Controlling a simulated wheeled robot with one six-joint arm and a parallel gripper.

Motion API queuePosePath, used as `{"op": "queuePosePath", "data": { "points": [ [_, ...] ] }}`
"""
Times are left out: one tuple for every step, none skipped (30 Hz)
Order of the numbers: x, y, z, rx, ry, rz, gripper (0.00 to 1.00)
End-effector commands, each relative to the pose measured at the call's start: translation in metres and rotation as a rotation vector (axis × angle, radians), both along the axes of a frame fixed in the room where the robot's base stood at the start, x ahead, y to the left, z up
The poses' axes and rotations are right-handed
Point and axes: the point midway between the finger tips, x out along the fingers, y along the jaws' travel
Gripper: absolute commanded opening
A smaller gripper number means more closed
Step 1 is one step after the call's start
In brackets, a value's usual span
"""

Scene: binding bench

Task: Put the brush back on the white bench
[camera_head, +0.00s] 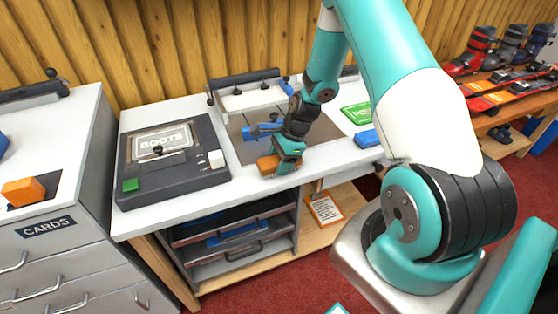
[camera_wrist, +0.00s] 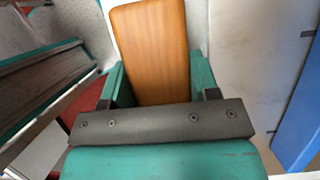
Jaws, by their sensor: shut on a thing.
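My gripper (camera_head: 284,160) is shut on the brush (camera_head: 268,164), an orange-brown wooden block. In the wrist view the brush (camera_wrist: 150,48) sits between my two teal fingers (camera_wrist: 154,80), its far end sticking out past them. In the head view the brush is over the front part of the white bench (camera_head: 180,210), near its front edge. I cannot tell whether its underside touches the bench top. Its bristles are not clearly visible. The bench's pale surface also shows in the wrist view (camera_wrist: 240,70).
A dark box labelled BOOTS (camera_head: 172,160) stands on the bench at left. Behind my gripper is a framed press (camera_head: 255,95). A green card (camera_head: 356,113) and a blue block (camera_head: 368,138) lie to the right. Trays (camera_head: 235,235) sit below. A cards cabinet (camera_head: 60,245) stands at left.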

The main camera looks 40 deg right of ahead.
Motion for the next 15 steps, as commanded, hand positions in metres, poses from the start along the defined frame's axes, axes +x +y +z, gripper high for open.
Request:
{"op": "queuePosePath", "data": {
  "points": [
    [0.0004, -0.0001, 0.0002, 0.0, -0.001, 0.001, 0.36],
    [0.0004, 0.0, 0.0004, 0.0, -0.001, 0.001, 0.36],
    [0.0004, 0.0, 0.0004, 0.0, -0.001, 0.001, 0.36],
    [0.0004, -0.0001, 0.0004, 0.0, -0.001, 0.001, 0.36],
    [0.0004, 0.0, 0.0004, 0.0, -0.001, 0.001, 0.36],
    [0.0003, 0.0, -0.0001, 0.0, -0.001, 0.001, 0.36],
    [0.0003, -0.0001, -0.0009, 0.0, -0.001, 0.001, 0.36],
    [0.0003, 0.0, -0.002, 0.0, -0.001, 0.0, 0.36],
    [0.0003, 0.0, -0.0035, 0.0, -0.001, 0.0, 0.36],
    [0.0003, 0.0, -0.0025, 0.0, -0.001, 0.0, 0.62],
    [0.0003, 0.0, -0.0022, 0.0, -0.001, 0.0, 0.69],
    [0.0003, -0.0001, -0.0022, 0.0, -0.001, 0.0, 0.78],
    [0.0003, -0.0001, -0.0022, 0.0, -0.001, 0.0, 0.81],
    [0.0003, -0.0001, -0.0022, 0.0, -0.001, 0.0, 0.81],
    [0.0003, -0.0001, -0.0021, 0.0, -0.001, 0.0, 0.81]
  ]
}}
